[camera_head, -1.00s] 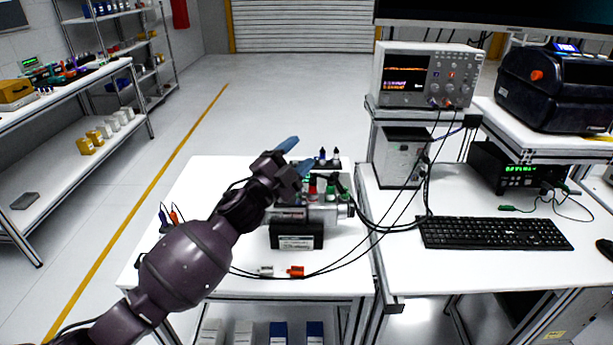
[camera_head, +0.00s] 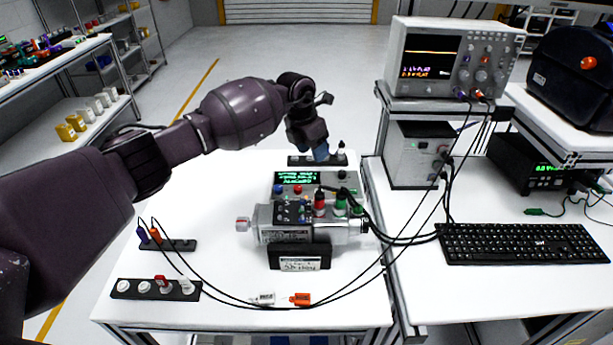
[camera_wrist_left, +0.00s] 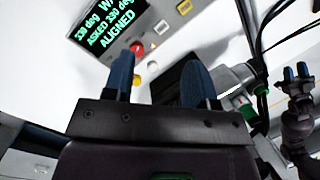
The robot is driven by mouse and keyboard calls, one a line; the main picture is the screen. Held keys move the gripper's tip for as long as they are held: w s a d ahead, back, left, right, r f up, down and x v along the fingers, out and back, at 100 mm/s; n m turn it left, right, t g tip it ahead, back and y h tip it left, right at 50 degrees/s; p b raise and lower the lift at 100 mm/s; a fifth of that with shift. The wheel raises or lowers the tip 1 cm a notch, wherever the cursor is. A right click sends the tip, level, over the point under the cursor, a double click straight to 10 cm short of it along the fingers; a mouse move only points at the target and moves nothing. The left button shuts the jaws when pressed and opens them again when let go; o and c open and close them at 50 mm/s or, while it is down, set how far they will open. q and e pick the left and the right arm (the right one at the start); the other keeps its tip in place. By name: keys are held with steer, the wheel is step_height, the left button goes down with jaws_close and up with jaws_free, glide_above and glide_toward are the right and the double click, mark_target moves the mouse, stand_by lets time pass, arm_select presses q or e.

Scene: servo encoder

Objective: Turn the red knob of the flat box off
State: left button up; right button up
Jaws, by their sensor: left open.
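The flat box (camera_head: 299,178) lies on the white table behind the silver motor, with a lit green display. In the left wrist view the box's display (camera_wrist_left: 113,22) reads "ALIGNED" on its last line. The red knob (camera_wrist_left: 137,47) sits beside that display and also shows in the head view (camera_head: 298,189). My left gripper (camera_head: 320,153) is above the far side of the box, fingers pointing down. My right gripper (camera_wrist_left: 296,72) shows small at the right edge of the left wrist view.
The silver motor (camera_head: 345,232) with red and green plugs stands in front of the box. Black cables (camera_head: 400,238) run from it to the right. A rack of plugs (camera_head: 318,160) is behind the box.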

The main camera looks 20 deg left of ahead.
mark_target(298, 187)
arm_select(q)
steer(key=a+f, duration=0.1)
steer(key=f, duration=0.2)
steer(key=s+a+f+g+y, duration=0.1)
steer(key=f, duration=0.3)
steer(key=a+f+y, duration=0.1)
steer(key=f, duration=0.3)
steer(key=shift+s+a+f, duration=0.1)
steer(key=shift+s+f, duration=0.05)
steer(key=shift+s, duration=0.25)
steer(key=c, duration=0.9)
